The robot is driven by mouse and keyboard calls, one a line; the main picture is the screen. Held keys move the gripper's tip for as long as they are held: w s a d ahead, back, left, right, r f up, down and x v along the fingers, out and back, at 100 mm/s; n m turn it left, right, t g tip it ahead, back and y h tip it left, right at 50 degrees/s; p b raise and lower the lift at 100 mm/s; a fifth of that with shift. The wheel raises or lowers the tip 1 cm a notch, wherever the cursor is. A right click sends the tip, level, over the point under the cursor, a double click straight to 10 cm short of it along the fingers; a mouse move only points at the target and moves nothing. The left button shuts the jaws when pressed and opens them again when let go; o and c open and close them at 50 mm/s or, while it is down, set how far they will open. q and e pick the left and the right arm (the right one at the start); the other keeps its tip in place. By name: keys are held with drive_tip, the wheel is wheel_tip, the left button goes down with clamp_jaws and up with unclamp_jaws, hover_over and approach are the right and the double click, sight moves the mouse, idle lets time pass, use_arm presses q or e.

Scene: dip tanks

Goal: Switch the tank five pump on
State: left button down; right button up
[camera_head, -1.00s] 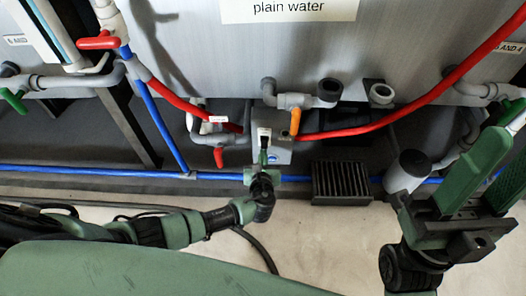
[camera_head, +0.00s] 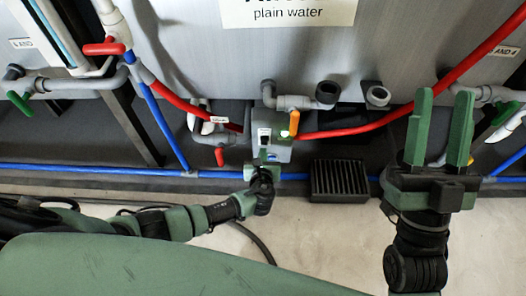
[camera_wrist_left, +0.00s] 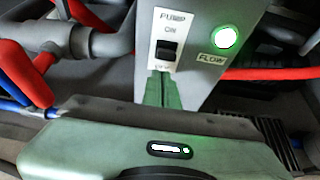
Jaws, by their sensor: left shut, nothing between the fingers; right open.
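The grey pump box (camera_head: 280,152) stands below the tank in the head view. In the left wrist view, its white plate reads PUMP and ON, with a black rocker switch (camera_wrist_left: 166,50) below ON. The label under the switch is partly hidden by my fingertips. A round lamp (camera_wrist_left: 224,38) marked FLOW glows green-white beside the plate; it also shows in the head view (camera_head: 285,133). My left gripper (camera_head: 263,156) is shut and empty, with its green fingertips (camera_wrist_left: 164,82) just below the switch; I cannot tell whether they touch the box. My right gripper (camera_head: 440,125) is open and empty at the right.
A grey pipe with an orange handle (camera_head: 294,122) runs just above the box. A red hose (camera_head: 370,127) leaves the box to the right. A red-handled valve (camera_head: 220,156) is at its left. A black grate (camera_head: 339,180) lies to its right. The pale floor in front is partly clear.

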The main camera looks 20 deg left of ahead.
drive_tip(key=w+f+g+h+p, duration=0.1)
drive_tip(key=w+f+g, duration=0.2)
drive_tip(key=w+f, duration=0.1)
drive_tip(key=shift+a+f+g+h, duration=0.15)
drive_tip(key=shift+f+g+h, duration=0.15)
drive_tip(key=shift+f+g, duration=0.15)
idle(0.5)
idle(0.3)
